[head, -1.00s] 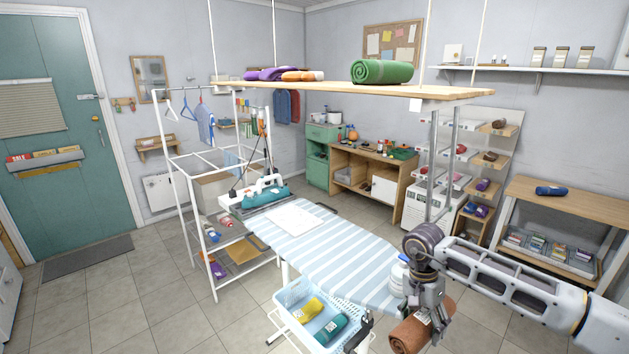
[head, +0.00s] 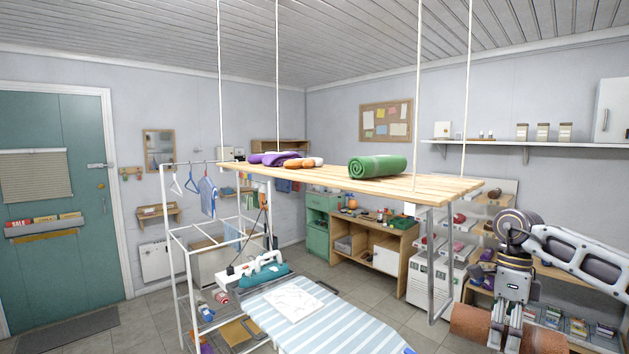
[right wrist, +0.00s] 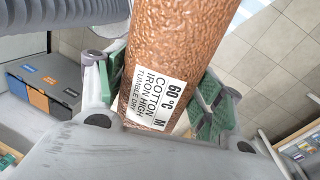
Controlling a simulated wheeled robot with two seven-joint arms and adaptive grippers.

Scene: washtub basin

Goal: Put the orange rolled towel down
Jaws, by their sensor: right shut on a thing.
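An orange-brown rolled towel (head: 470,325) is in my right gripper (head: 507,325) at the lower right of the head view, right of the striped ironing board and below the level of the hanging shelf's top. In the right wrist view, the green-padded fingers (right wrist: 157,92) press on both sides of the towel (right wrist: 165,45). Its white label reads 60°C, cotton, iron high. The towel is off any surface that I can see. My left gripper is not in view.
A wooden shelf (head: 420,188) hangs on white rods, with a green roll (head: 377,167), a purple item (head: 280,159) and a smaller orange item (head: 298,164) on it. Its right end is bare. A striped ironing board (head: 330,325) stands below, with a white cloth (head: 294,303).

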